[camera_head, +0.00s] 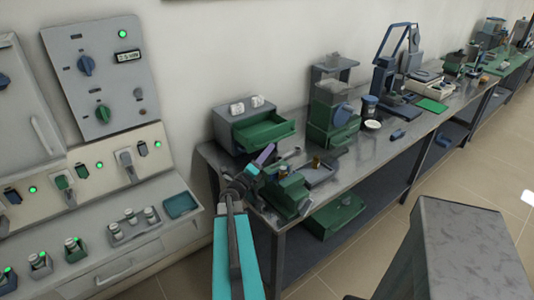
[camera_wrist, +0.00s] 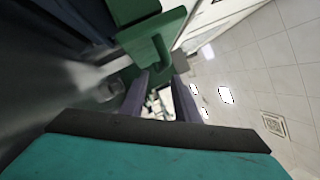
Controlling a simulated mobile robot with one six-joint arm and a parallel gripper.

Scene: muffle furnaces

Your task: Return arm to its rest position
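My arm (camera_head: 236,255), with teal links, reaches up from the bottom of the head view to the near end of the metal bench. My gripper (camera_head: 265,158) is at its tip, with purple-grey fingers, in front of the green drawer unit. In the wrist view my gripper (camera_wrist: 160,92) shows two dark fingers with a gap between them. It looks open, and I see nothing held in the gap. The fingertips overlap the bench equipment in the head view, so I cannot tell whether they touch anything.
The metal bench (camera_head: 384,145) carries a drawer unit with an open green drawer (camera_head: 263,132), a green device (camera_head: 287,196) near my wrist, and a dark tray (camera_head: 320,174). A furnace control panel (camera_head: 97,78) stands left.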

